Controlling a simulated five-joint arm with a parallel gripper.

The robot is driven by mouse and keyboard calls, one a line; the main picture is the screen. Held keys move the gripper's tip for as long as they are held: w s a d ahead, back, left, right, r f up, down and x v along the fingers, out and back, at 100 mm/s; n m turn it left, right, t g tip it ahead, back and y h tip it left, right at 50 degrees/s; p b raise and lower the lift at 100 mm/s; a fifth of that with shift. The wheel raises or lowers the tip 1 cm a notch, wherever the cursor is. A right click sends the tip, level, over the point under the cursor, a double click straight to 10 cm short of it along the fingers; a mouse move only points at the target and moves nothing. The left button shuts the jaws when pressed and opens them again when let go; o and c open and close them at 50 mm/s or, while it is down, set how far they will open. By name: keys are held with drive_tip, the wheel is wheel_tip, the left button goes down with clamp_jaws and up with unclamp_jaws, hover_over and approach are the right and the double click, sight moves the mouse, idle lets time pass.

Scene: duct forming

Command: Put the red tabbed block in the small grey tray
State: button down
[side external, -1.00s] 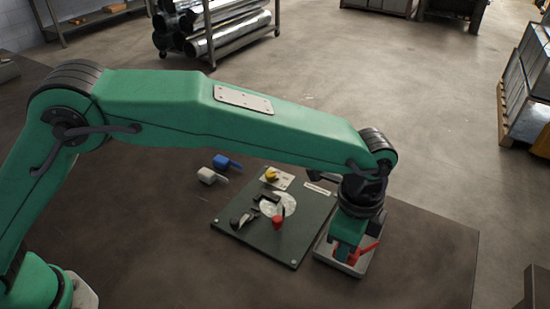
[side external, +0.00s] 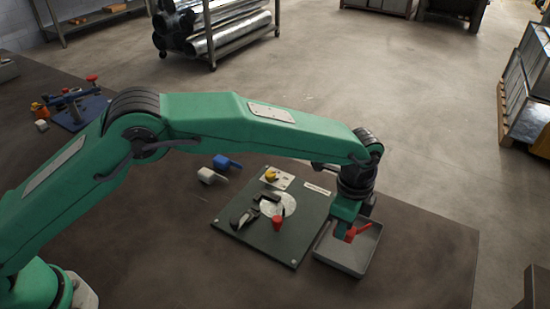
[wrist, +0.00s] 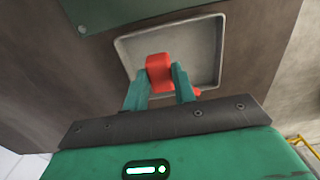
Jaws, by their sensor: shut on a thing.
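The red tabbed block (side external: 358,232) is held in my gripper (side external: 346,235), with its tab sticking out to the right in the side view. In the wrist view the red block (wrist: 159,72) sits between the two green fingers of my gripper (wrist: 161,80), which are shut on it. The small grey tray (side external: 347,263) lies on the table beside the dark board. The block appears raised above the tray. The tray (wrist: 213,50) also shows around and beyond the block in the wrist view, and its visible floor is bare.
A dark board (side external: 262,244) left of the tray carries a red knob (side external: 277,223), a yellow piece (side external: 271,175), a pale disc and a black clamp. Blue (side external: 226,162) and white (side external: 208,176) handled items lie behind it. The table right of the tray is clear.

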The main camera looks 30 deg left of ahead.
drive_tip(key=shift+f, duration=1.7)
drive_tip(key=shift+f, duration=0.15)
drive_tip(key=c, duration=1.1)
unclamp_jaws()
drive_tip(key=shift+c, duration=0.2)
wheel_tip(320, 180, up, 12)
drive_tip(key=shift+r, duration=0.2)
